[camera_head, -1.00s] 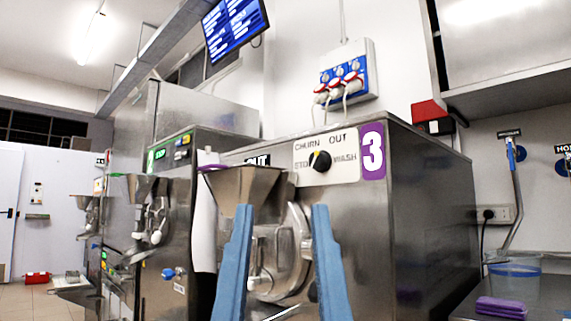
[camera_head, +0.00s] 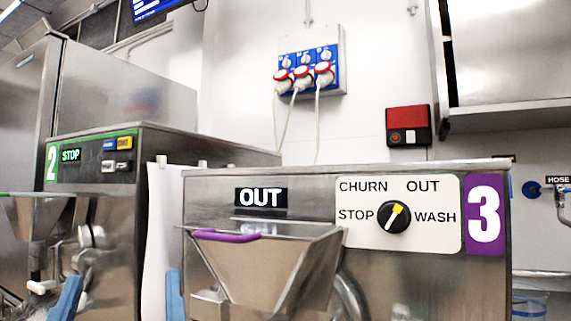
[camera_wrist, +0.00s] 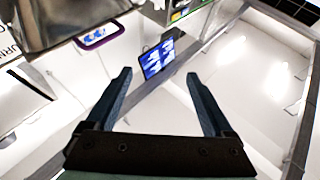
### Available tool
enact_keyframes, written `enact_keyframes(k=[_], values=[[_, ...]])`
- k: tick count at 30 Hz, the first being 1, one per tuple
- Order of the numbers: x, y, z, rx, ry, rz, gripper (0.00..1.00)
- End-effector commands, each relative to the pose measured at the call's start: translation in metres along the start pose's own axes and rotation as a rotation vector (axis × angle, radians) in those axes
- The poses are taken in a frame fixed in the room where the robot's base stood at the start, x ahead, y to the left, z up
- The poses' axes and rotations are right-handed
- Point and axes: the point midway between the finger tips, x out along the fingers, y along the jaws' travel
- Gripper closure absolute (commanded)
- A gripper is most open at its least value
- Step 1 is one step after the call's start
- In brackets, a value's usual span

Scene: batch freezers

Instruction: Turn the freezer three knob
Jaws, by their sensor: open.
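Freezer three (camera_head: 345,185) is the steel machine at the front right of the head view, with a purple number 3 label. Its black knob (camera_head: 386,223) sits on a white panel (camera_head: 365,200) marked STOP, CHURN, OUT and WASH. The knob's yellow pointer aims up and slightly right, between CHURN and OUT and nearer OUT. A display (camera_head: 261,198) on the machine reads OUT. My gripper (camera_head: 122,295) is open at the lower left of the head view, left of the hopper and well away from the knob. Its empty fingers also show in the wrist view (camera_wrist: 158,74).
A steel hopper (camera_head: 260,262) with a purple handle (camera_head: 226,236) projects below and left of the knob. Freezer two (camera_head: 120,205), showing STOP, stands left. A red and black switch box (camera_head: 408,126) and plugged sockets (camera_head: 310,68) are on the wall behind.

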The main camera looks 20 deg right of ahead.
Motion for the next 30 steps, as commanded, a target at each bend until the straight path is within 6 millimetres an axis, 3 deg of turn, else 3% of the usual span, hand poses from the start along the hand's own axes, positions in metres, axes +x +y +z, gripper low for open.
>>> enact_keyframes(k=[1, 14, 20, 23, 24, 27, 30], values=[[0.018, 0.000, -0.021, 0.000, -0.033, 0.001, 0.13], [0.081, 0.003, -0.059, 0.001, -0.311, 0.008, 0.13], [0.102, 0.024, -0.070, 0.003, -0.444, 0.081, 0.13], [0.104, 0.062, -0.068, -0.002, -0.514, 0.208, 0.13], [0.099, 0.090, -0.063, -0.011, -0.539, 0.302, 0.13], [0.067, 0.165, -0.043, -0.061, -0.542, 0.550, 0.13], [0.040, 0.212, -0.039, -0.121, -0.511, 0.702, 0.13]])
